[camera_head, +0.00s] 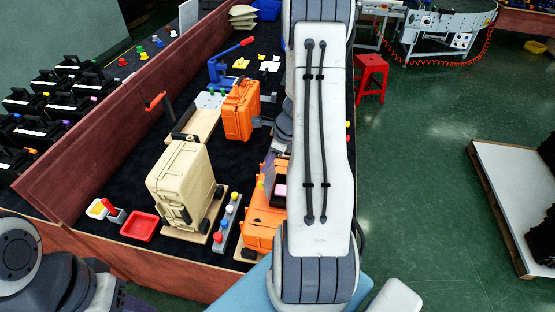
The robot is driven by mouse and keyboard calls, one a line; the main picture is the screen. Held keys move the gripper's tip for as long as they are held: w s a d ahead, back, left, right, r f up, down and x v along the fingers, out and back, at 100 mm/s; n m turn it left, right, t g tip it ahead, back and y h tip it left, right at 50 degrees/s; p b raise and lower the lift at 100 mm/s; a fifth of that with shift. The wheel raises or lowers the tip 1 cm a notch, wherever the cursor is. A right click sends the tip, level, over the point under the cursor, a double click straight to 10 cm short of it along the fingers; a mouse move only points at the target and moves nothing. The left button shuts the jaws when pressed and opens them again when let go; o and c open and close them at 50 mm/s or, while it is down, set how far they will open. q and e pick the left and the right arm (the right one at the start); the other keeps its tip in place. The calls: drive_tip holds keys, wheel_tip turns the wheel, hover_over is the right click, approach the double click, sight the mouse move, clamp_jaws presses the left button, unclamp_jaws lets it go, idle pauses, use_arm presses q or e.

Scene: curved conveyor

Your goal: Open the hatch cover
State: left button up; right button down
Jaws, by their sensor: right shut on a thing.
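No hatch cover can be made out for certain. My right arm crosses the middle of the view from top to bottom and hides much of the table's right side. My right gripper (283,130) shows only in part at the left edge of that arm, to the right of an upright orange case (241,110). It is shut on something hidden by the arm. An orange case (262,215) with a dark raised part stands nearer, partly behind the arm. Of my left arm only links show at the lower left; its gripper is out of view.
A reddish wooden wall (110,120) bounds the left. A red stool (371,76) stands on open green floor at right.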

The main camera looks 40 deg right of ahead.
drive_tip(key=shift+w+a, duration=0.35)
drive_tip(key=shift+w, duration=0.3)
drive_tip(key=shift+w+a, duration=0.3)
drive_tip(key=shift+w, duration=0.3)
drive_tip(key=shift+c, duration=2)
unclamp_jaws()
drive_tip(key=shift+w+a+f, duration=0.1)
drive_tip(key=shift+a+f, duration=0.05)
drive_tip(key=shift+s, duration=0.2)
drive_tip(key=v, duration=1)
drive_tip(key=shift+r+b, duration=0.2)
drive_tip(key=shift+b, duration=0.15)
